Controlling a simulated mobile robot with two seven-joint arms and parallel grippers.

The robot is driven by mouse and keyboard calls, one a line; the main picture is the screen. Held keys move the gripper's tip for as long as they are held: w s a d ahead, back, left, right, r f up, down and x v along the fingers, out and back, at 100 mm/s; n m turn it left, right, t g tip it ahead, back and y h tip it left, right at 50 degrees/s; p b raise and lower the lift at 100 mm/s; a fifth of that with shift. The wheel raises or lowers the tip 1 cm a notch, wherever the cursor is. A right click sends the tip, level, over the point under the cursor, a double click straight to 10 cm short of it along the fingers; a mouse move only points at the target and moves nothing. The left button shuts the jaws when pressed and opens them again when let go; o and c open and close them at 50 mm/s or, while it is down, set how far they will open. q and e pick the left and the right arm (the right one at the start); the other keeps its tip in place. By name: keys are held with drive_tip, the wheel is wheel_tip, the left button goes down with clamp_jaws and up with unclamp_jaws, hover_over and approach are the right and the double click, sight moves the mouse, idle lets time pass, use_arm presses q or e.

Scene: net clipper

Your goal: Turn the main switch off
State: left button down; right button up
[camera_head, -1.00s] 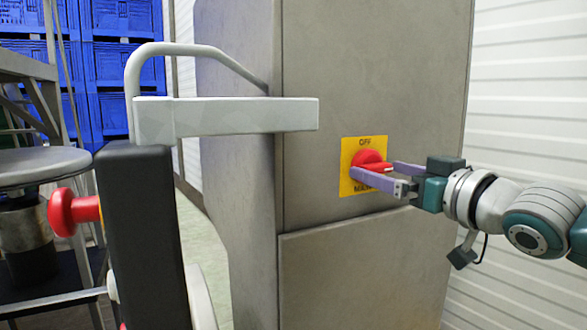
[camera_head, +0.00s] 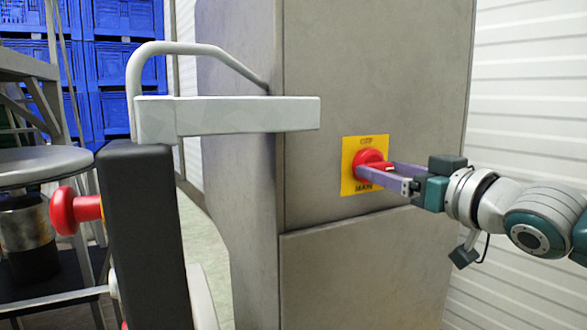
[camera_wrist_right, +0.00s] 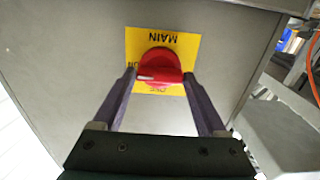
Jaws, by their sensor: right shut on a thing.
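The main switch is a round red knob (camera_head: 366,158) on a yellow plate (camera_head: 350,184) marked OFF at the top and MAIN at the bottom, on a grey metal cabinet. A white mark on the knob points right in the head view. In the right wrist view the knob (camera_wrist_right: 158,65) has this mark at its left, toward the ON label, and the plate (camera_wrist_right: 188,45) appears upside down. My right gripper (camera_head: 374,169) has its purple fingers on either side of the knob and is shut on it. My left gripper is not in view.
The grey cabinet (camera_head: 350,265) fills the middle. A light grey bar with a bent tube handle (camera_head: 230,115) stands in front of it on the left, above a black post (camera_head: 148,235) with a red button (camera_head: 65,211). Blue crates (camera_head: 125,60) are stacked behind.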

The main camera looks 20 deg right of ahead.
drive_tip(key=n, duration=0.4)
drive_tip(key=shift+n, duration=6.9)
